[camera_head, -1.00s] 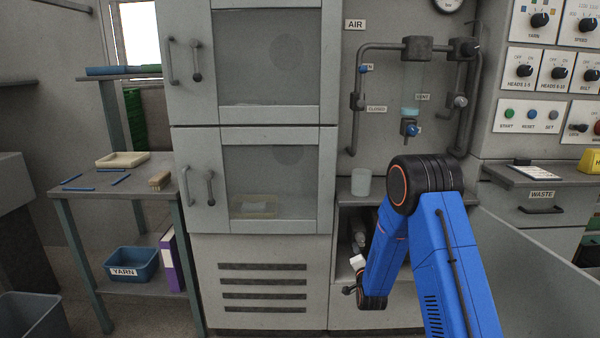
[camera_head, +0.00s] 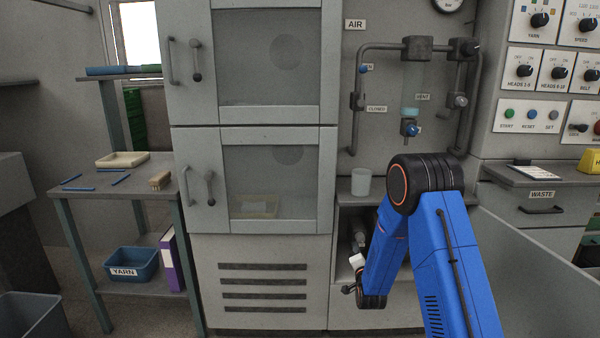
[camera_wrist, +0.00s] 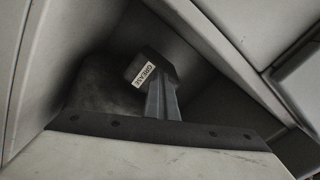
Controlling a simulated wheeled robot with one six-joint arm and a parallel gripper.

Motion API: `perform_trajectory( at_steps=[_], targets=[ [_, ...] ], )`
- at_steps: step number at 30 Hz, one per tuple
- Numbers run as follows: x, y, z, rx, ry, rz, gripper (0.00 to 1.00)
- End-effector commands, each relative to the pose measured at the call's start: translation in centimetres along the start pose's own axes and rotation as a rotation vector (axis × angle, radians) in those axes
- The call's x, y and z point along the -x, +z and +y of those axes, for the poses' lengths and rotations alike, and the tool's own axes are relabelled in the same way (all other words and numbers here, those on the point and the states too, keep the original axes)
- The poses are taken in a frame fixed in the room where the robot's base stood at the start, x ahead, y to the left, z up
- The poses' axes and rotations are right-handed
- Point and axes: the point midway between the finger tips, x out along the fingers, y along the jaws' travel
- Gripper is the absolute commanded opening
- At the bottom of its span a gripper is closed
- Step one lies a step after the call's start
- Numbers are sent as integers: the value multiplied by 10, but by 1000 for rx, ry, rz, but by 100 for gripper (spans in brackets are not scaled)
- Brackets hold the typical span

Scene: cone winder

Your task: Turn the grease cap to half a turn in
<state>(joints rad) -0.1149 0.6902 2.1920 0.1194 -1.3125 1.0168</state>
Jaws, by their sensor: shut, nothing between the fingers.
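In the wrist view, a white label reading GREASE (camera_wrist: 143,75) sits tilted on a dark block inside a shadowed recess. My gripper (camera_wrist: 158,84) shows there as a narrow grey pair of fingers, shut and empty. They reach in over the label's right side. I cannot make out the grease cap itself; it may be hidden behind the fingers or lost in the shadow. I cannot tell whether the fingers touch anything. In the head view, my gripper (camera_head: 349,290) is low by the open compartment under the air panel, small and partly hidden by my wrist.
Pale panels edge the recess in the wrist view. In the head view, a grey cabinet (camera_head: 270,224) stands left of my arm. A pale cup (camera_head: 361,182) stands on the shelf above the compartment. A slanted grey panel (camera_head: 530,265) lies to the right.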

Motion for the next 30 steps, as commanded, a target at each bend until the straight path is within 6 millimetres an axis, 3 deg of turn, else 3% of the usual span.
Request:
perform_trajectory(
  at_steps=[30],
  targets=[
    [0,2,-20,0,-1,0,0]
  ],
)
